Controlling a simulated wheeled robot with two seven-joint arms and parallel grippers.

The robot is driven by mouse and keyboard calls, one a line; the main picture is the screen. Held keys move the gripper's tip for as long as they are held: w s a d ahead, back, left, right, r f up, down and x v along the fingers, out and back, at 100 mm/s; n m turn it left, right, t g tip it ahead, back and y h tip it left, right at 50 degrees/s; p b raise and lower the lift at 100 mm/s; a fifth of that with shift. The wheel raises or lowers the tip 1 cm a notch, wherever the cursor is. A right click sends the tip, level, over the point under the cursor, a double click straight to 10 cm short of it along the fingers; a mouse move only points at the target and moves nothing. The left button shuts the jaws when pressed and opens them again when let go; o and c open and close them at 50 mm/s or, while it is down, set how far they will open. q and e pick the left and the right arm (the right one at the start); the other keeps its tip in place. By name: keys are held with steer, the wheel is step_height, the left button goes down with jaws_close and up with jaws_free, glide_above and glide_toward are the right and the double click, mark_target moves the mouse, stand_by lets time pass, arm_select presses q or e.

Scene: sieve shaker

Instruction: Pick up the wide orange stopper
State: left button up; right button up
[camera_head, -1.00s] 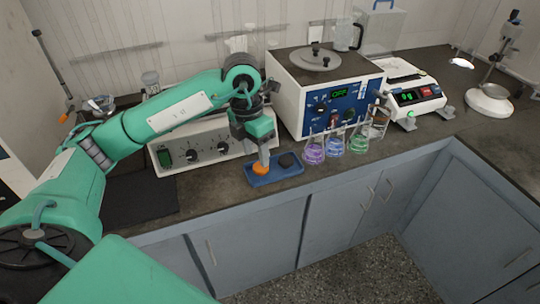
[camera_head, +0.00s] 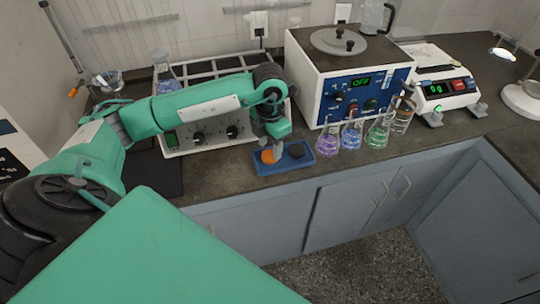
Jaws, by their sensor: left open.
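The wide orange stopper (camera_head: 268,157) lies in the left part of a small blue tray (camera_head: 284,168) near the counter's front edge. A dark stopper (camera_head: 296,151) lies in the same tray, to its right. My left gripper (camera_head: 277,151) points down over the tray, with its fingertips at the orange stopper's right side. The fingers cover part of the stopper, and I cannot see clearly whether they touch it. The left gripper is open. My right gripper is not in view.
Several flasks with coloured liquid (camera_head: 352,134) stand right of the tray. Behind them is a white and blue device with a display (camera_head: 361,82). A white device with knobs (camera_head: 209,138) stands behind the tray. A balance (camera_head: 437,88) is at the right. Dark counter is bare left of the tray.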

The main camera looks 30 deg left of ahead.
mark_target(270, 154)
arm_select(q)
step_height(270, 154, down, 4)
steer(key=shift+f, duration=0.1)
steer(key=c, duration=0.6)
